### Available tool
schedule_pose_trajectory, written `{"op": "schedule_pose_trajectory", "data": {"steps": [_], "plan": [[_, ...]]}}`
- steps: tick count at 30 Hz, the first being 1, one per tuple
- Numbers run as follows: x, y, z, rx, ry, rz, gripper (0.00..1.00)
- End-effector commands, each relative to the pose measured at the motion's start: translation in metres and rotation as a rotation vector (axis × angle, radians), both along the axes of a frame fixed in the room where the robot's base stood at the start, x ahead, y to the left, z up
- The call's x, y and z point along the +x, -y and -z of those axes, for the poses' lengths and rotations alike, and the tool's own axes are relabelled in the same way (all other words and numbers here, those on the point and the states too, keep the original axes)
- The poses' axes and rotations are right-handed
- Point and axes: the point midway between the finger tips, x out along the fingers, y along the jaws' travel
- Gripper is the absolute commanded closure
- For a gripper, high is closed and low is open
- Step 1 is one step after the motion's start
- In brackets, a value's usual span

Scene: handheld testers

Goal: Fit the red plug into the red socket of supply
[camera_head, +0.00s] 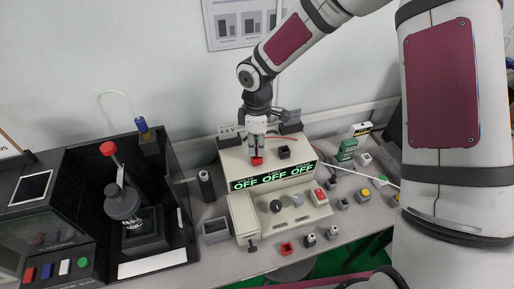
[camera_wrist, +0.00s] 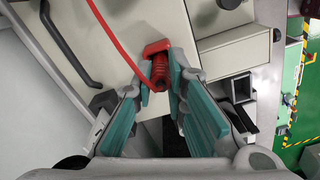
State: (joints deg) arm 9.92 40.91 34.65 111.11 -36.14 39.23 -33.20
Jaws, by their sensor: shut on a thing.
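The supply (camera_head: 240,165) is a beige box with green displays reading OFF. My gripper (camera_head: 257,154) points down over its top, left of a black socket (camera_head: 284,152). The red socket (camera_head: 257,161) shows just below my fingertips; it is also in the wrist view (camera_wrist: 157,46). In the wrist view my gripper (camera_wrist: 162,85) has its teal fingers closed around the ribbed red plug (camera_wrist: 159,70), with a red cable (camera_wrist: 108,32) running from it. The plug is right against the red socket; how deep it sits in it is hidden.
A black tester with a red-knobbed lever (camera_head: 109,148) stands at the left. Several small blocks and buttons lie to the right and in front, including a red block (camera_head: 287,248). A green box (camera_head: 346,149) stands right of the supply. A grey tray (camera_head: 216,230) sits front left.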

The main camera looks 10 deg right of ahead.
Motion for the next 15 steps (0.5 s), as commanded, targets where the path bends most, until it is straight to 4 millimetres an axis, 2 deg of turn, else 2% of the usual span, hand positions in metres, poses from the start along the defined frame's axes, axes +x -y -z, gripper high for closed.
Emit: {"op": "schedule_pose_trajectory", "data": {"steps": [3, 14, 15], "plan": [[-0.001, -0.0002, 0.0116, 0.0, -0.001, 0.0, 1.0], [0.0002, 0.0, 0.0161, 0.0, 0.001, 0.0, 1.0], [0.0001, 0.0001, 0.0154, 0.001, 0.001, 0.001, 0.78]]}}
